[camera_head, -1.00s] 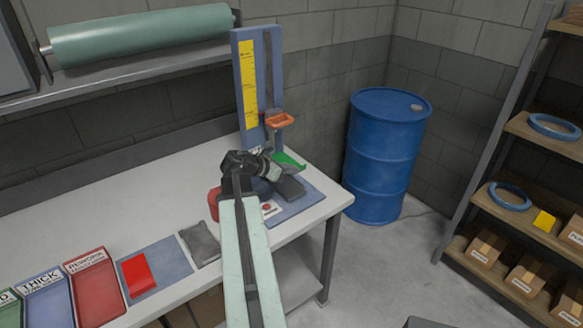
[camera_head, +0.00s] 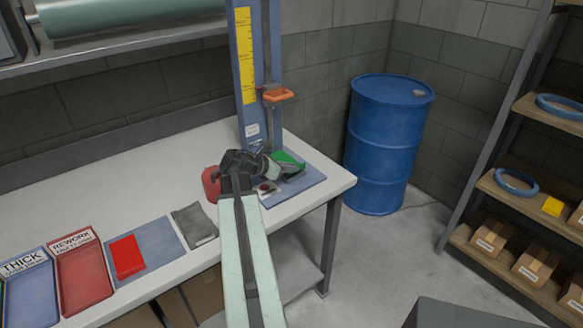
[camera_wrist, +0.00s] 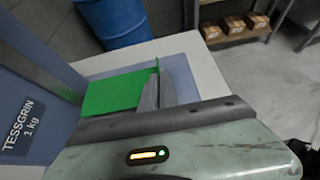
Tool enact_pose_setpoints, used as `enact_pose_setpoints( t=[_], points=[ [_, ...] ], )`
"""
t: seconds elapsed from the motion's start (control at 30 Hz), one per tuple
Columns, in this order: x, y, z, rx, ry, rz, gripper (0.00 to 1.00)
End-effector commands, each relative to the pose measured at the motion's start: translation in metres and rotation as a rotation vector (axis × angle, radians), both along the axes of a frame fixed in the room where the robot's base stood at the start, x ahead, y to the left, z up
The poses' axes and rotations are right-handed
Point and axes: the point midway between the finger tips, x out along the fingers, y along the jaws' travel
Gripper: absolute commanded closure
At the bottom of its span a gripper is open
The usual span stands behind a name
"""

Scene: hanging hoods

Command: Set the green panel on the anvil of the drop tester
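The green panel (camera_head: 288,157) is at my gripper (camera_head: 284,171), over the blue base of the drop tester (camera_head: 245,70). In the wrist view the green panel (camera_wrist: 112,92) lies left of the grey fingers (camera_wrist: 165,85). Its thin raised edge passes between them, and they look closed on it. The tester is a blue upright with a yellow scale and an orange handle (camera_head: 278,95) above the panel. The anvil is hidden behind my gripper and the panel. I cannot tell if the panel touches it.
A red rounded object (camera_head: 210,183) stands left of my wrist on the white bench (camera_head: 160,175). A blue barrel (camera_head: 387,145) stands beyond the bench's right end.

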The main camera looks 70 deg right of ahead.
Motion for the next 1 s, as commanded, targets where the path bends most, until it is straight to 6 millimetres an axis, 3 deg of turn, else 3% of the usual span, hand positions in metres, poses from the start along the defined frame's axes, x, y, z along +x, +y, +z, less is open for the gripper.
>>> enact_pose_setpoints(
  t=[1.0],
  points=[
    [0.003, 0.001, -0.013, 0.000, 0.000, 0.002, 1.00]
  ],
)
